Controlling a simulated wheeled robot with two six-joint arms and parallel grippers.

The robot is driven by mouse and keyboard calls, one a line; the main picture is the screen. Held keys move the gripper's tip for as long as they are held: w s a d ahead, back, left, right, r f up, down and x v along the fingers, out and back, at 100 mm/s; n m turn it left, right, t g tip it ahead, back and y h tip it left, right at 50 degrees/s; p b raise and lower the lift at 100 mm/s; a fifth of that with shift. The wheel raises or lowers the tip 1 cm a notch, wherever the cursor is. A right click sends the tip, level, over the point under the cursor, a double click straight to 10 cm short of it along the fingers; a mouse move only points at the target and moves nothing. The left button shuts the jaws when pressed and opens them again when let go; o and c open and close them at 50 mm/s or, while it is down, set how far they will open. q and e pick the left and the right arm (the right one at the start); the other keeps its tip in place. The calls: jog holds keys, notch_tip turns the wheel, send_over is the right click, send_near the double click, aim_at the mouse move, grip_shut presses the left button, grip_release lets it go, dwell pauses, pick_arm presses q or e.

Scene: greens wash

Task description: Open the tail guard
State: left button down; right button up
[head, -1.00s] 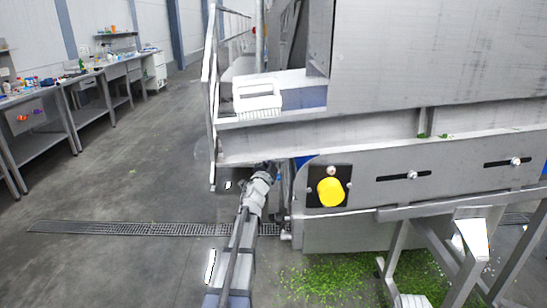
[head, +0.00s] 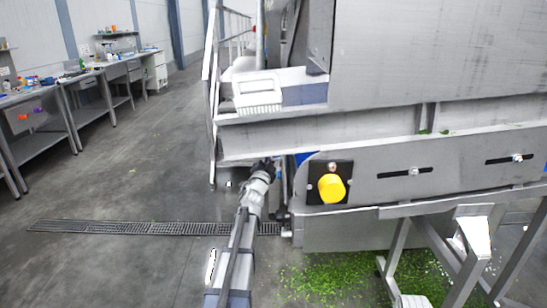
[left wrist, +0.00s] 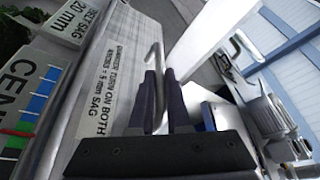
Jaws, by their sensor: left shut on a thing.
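My left gripper (head: 269,163) reaches up to the end of the grey machine, left of the yellow knob (head: 331,188). In the left wrist view its two dark fingers (left wrist: 161,88) are shut on a thin bent metal handle (left wrist: 154,57), whose hooked top shows above the fingertips. In the head view the handle is hidden by the gripper. I cannot clearly tell which panel is the tail guard or how far it stands open. My right gripper is in neither view.
A label plate (left wrist: 105,75) with sag markings lies left of the fingers. The machine's slotted side plate (head: 445,172) and legs fill the right. Green scraps (head: 325,278) lie on the floor. A floor drain (head: 130,228) crosses open floor; benches (head: 75,90) stand far left.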

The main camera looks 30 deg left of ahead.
pick_arm(q)
jog(key=s+a+f+n+g+y+b, duration=0.1)
jog(key=s+a+f+n+y+b, duration=0.1)
jog(key=f+n+y+b, duration=0.5)
jog(key=shift+s+a+f+n+g+y+b, duration=0.3)
jog(key=shift+a+f+n+b, duration=0.85)
jog(key=shift+n+b, duration=2.5)
jog(key=shift+w+d+f+n+p, duration=0.1)
jog(key=shift+d+f+n+p, duration=0.05)
jog(key=shift+n+p, duration=0.45)
jog(key=shift+w+d+f+n+p, duration=0.1)
jog(key=shift+d+f+n+p, duration=0.05)
jog(key=shift+n+p, duration=0.4)
jog(key=c, duration=0.9)
grip_release()
jog(key=shift+s, duration=0.1)
jog(key=b+v, duration=0.3)
jog(key=v, duration=0.4)
jog(key=shift+s+d+f, duration=0.1)
jog(key=shift+s+d, duration=0.1)
jog(key=shift+d, duration=0.1)
